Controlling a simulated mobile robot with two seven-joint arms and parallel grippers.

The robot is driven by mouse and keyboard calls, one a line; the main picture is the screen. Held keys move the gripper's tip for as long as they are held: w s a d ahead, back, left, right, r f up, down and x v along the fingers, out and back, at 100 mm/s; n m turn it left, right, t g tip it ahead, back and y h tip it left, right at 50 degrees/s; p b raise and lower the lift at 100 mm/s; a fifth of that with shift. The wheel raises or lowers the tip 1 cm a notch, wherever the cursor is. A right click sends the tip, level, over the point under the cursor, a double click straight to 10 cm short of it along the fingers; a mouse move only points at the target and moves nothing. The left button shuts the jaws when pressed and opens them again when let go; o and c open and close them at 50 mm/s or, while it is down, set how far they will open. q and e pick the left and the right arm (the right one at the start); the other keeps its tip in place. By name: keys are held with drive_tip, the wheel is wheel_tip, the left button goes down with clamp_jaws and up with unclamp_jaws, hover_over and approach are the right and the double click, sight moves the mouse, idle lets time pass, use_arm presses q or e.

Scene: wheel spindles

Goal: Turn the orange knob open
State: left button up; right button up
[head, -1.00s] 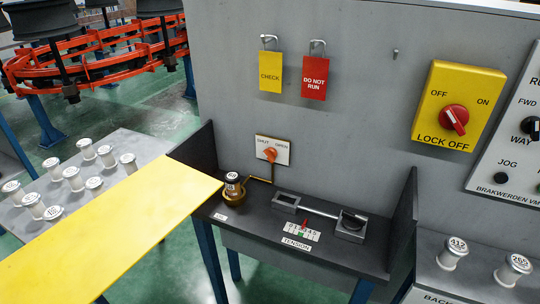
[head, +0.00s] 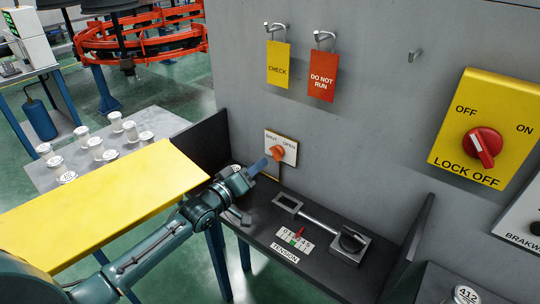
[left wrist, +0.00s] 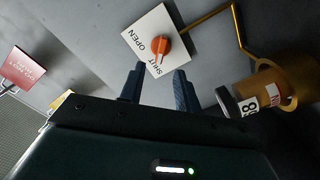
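The orange knob (head: 278,152) sits on a white plate (head: 290,146) marked SHUT and OPEN on the grey wall. It also shows in the left wrist view (left wrist: 160,43), beyond my fingertips. My left gripper (head: 252,190) is in front of the plate, below and left of the knob. In the left wrist view its two fingers (left wrist: 160,84) stand apart with nothing between them, and a gap separates them from the knob. My right gripper is not in view.
A brass cup (left wrist: 292,72) with a numbered spool (left wrist: 248,106) and a brass pipe (left wrist: 236,32) is close to the right of the fingers in the wrist view. The dark bench (head: 262,222) carries a tension gauge (head: 294,240). A yellow panel (head: 110,196) lies left.

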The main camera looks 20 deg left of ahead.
sight(272, 154)
use_arm(q)
drive_tip(key=x, duration=0.6)
drive_tip(key=shift+w+d, duration=0.1)
drive_tip(key=shift+w, duration=0.25)
drive_tip(key=shift+c, duration=0.4)
clamp_jaws()
